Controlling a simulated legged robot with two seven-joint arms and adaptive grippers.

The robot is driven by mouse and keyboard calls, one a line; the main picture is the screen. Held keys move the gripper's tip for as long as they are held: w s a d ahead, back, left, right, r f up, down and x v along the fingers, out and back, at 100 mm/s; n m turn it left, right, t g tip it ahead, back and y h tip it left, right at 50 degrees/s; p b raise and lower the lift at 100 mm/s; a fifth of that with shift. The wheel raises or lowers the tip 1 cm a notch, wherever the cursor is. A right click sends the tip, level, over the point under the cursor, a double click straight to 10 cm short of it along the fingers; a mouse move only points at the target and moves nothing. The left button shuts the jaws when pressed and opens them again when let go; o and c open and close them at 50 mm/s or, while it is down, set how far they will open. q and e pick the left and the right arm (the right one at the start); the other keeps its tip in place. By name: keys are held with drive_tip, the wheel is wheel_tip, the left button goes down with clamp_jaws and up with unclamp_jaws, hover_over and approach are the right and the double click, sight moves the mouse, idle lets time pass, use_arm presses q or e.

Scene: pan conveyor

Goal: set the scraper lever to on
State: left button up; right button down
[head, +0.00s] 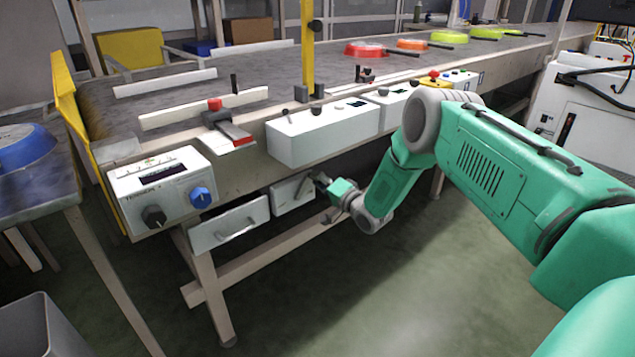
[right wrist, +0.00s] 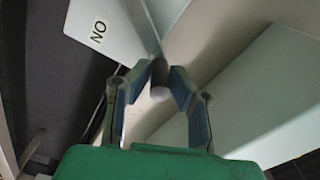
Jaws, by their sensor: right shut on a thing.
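My right gripper (head: 320,181) is low in front of the conveyor, beside a small white box (head: 290,194) under the belt edge. In the right wrist view its two fingers (right wrist: 168,80) are closed around the scraper lever, whose pale round end (right wrist: 160,93) shows between them. A pale plate (right wrist: 118,35) beside it carries an ON label (right wrist: 97,31), seen upside down. In the head view the lever is too small and hidden by the gripper to make out, so I cannot tell its exact setting. My left gripper is not in view.
A white drawer with a handle (head: 230,224) hangs left of the gripper. A tension box with knobs (head: 162,190) and a long white control box (head: 322,134) sit above on the conveyor's front. Coloured pans (head: 366,49) lie on the far belt. The floor in front is clear.

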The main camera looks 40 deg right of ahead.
drive_tip(key=shift+s+d+f, duration=0.1)
drive_tip(key=shift+f, duration=0.05)
idle(0.3)
drive_tip(key=c, duration=1.5)
unclamp_jaws()
drive_tip(key=shift+d, duration=0.1)
drive_tip(key=shift+s, duration=0.3)
drive_tip(key=s, duration=0.7)
drive_tip(key=s+d, duration=0.1)
drive_tip(key=s, duration=0.3)
drive_tip(key=shift+s+f, duration=0.1)
drive_tip(key=shift+f, duration=0.05)
